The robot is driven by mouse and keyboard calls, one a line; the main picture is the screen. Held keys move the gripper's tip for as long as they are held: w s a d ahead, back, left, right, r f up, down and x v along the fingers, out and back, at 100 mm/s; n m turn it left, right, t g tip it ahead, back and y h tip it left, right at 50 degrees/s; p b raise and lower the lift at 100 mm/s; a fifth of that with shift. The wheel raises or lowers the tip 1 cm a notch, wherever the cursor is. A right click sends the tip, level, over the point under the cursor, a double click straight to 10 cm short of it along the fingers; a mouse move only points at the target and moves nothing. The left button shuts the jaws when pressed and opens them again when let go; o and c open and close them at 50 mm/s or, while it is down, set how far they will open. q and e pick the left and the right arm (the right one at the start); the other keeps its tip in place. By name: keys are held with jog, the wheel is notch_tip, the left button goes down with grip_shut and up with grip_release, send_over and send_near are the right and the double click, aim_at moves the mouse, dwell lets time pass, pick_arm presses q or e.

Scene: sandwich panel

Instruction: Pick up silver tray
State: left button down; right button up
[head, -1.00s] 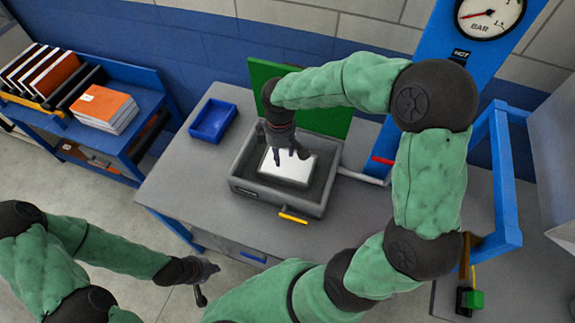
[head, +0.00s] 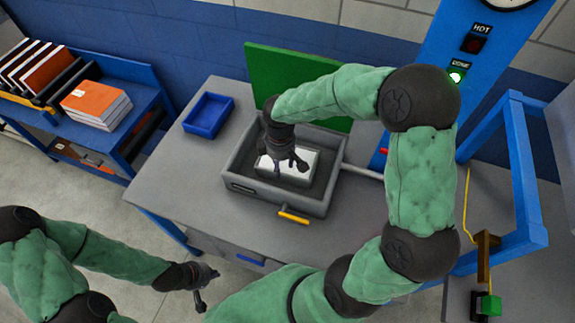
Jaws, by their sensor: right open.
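The silver tray (head: 298,168) is a bright flat plate lying inside a grey open box (head: 240,190) on the grey workbench. My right gripper (head: 287,164) reaches down over the tray from the back, fingers open and pointing down. Its fingers hide part of the tray, and I cannot tell whether they touch it. My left gripper (head: 204,290) hangs low at the lower left, in front of the bench and away from the tray. Its jaw opening is not clear at this size.
A blue bin (head: 208,116) stands on the bench left of the box. A green panel (head: 290,80) stands upright behind the box. A yellow handle (head: 293,216) sticks out of its front. A blue frame (head: 520,170) rises at the right. A shelf with orange books (head: 95,97) is at the left.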

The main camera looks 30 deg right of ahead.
aim_at(282, 174)
notch_tip(282, 174, down, 6)
jog(key=shift+s+d+b, duration=0.1)
jog(key=shift+b, duration=1.05)
jog(key=shift+r, duration=0.1)
grip_shut()
